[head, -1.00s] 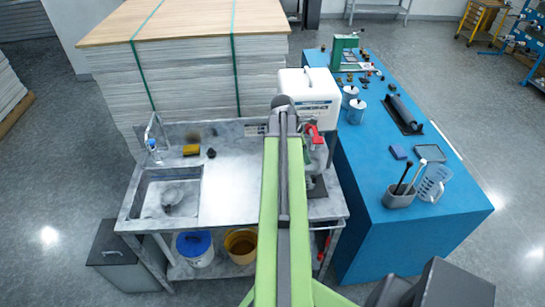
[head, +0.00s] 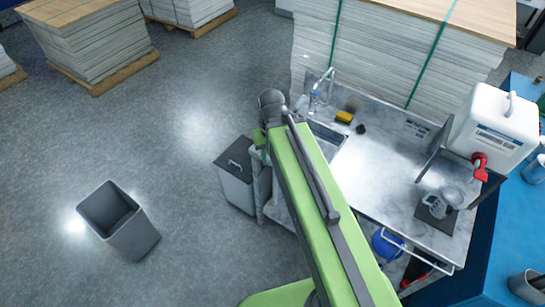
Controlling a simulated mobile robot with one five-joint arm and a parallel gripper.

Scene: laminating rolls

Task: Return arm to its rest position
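My green and grey arm reaches from the bottom of the head view up to a dark joint near the middle. Its far end is in front of the left end of the steel sink bench (head: 375,172). My gripper's fingers do not show; the arm hides whatever is beyond that joint. I cannot see whether anything is held.
A grey open bin (head: 133,240) stands on the floor at left. A grey lidded box (head: 233,180) is beside the bench. A white canister with a red tap (head: 497,125) sits at the bench's right end. Pallet stacks (head: 90,35) stand behind.

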